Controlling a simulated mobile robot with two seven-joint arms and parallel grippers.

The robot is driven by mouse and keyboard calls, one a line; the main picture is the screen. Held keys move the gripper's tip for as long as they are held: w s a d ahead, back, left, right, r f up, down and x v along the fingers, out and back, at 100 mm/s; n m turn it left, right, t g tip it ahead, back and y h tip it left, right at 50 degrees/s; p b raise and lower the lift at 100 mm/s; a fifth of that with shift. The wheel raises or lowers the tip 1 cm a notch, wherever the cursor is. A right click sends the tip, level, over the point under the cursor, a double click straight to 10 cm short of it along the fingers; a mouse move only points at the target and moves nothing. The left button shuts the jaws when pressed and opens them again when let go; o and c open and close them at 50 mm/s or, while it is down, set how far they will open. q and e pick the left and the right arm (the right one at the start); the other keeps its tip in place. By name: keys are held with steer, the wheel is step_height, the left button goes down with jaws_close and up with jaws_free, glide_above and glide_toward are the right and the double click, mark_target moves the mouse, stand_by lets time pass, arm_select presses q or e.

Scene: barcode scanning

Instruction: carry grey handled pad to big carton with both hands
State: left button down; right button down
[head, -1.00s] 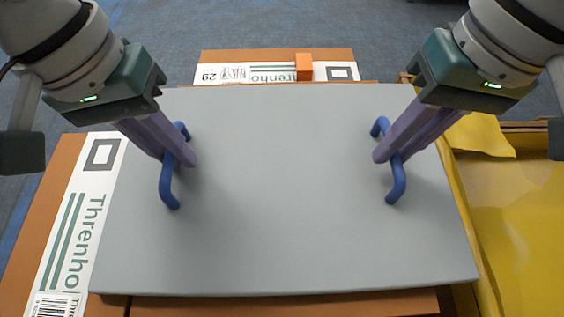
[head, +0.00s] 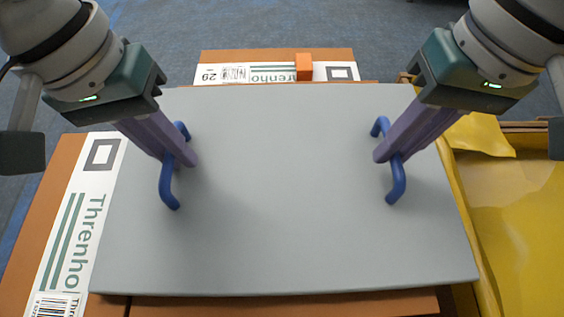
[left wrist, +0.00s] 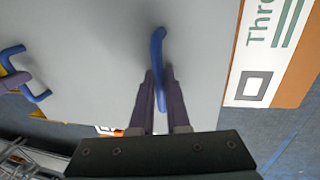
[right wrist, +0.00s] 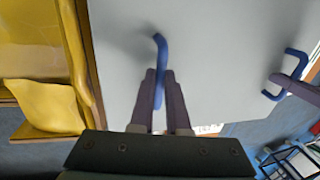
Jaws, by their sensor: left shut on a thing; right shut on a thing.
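The grey pad (head: 285,220) is a broad flat slab with a blue handle near each side. My left gripper (head: 190,162) is shut on the left blue handle (head: 169,190); the left wrist view shows its fingers on either side of that handle (left wrist: 158,50). My right gripper (head: 380,158) is shut on the right blue handle (head: 397,185), which also shows between the fingers in the right wrist view (right wrist: 160,50). The brown carton (head: 40,215) with a white Threnho label shows beside and beyond the pad. The pad hides its middle, so I cannot tell whether they touch.
A yellow-lined open box (head: 510,220) stands at the right, close to the pad's right edge. A small orange block (head: 304,67) is on the brown surface beyond the pad. Blue-grey floor (head: 290,25) is clear at the back.

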arm_select(q)
steer(key=shift+r, duration=0.15)
arm_select(e)
steer(key=shift+r, duration=0.15)
